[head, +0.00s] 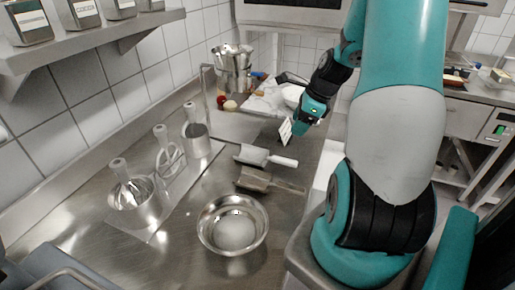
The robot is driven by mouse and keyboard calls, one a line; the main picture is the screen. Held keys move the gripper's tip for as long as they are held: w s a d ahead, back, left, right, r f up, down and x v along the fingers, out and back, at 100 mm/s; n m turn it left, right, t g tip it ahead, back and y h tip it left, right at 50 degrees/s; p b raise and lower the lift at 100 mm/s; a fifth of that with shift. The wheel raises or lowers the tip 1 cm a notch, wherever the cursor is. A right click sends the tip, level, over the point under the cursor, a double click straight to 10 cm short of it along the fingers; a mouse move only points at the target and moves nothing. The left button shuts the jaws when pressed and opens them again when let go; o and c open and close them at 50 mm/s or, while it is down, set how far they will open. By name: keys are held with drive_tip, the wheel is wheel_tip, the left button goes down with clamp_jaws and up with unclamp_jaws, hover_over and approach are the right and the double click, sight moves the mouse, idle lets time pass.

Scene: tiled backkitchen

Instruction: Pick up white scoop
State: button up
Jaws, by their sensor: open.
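The white scoop (254,154) lies on the steel counter (300,215), in the middle of the head view. Its bowl points left and its pale handle points right. My gripper (287,130) hangs from the teal arm above and slightly behind the scoop's handle, apart from it in the picture. The gripper is open and appears empty; its fingers are small and partly overlapped in this view. The exact height of the gripper over the scoop cannot be told.
A darker scoop (255,179) lies just in front of the white one. A steel bowl (207,235) with white contents stands nearer. Utensils with upright handles (165,158) stand at the left. Steel pots (233,67) and a white bowl (293,95) stand behind.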

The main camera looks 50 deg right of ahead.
drive_tip(key=s+d+m, duration=0.1)
drive_tip(key=d+m, duration=0.1)
drive_tip(key=p, duration=0.3)
hover_over(282, 159)
drive_tip(key=s+d, duration=0.1)
drive_tip(key=s, duration=0.1)
drive_tip(key=f, duration=1.1)
drive_tip(key=shift+d, duration=0.2)
drive_tip(key=p+x, duration=0.2)
drive_tip(key=x, duration=0.3)
drive_tip(key=shift+a+r+p, duration=0.1)
drive_tip(key=shift+a+p, duration=0.05)
drive_tip(key=shift+p, duration=0.15)
drive_tip(key=shift+w+f, duration=0.2)
drive_tip(key=shift+f, duration=0.3)
clamp_jaws()
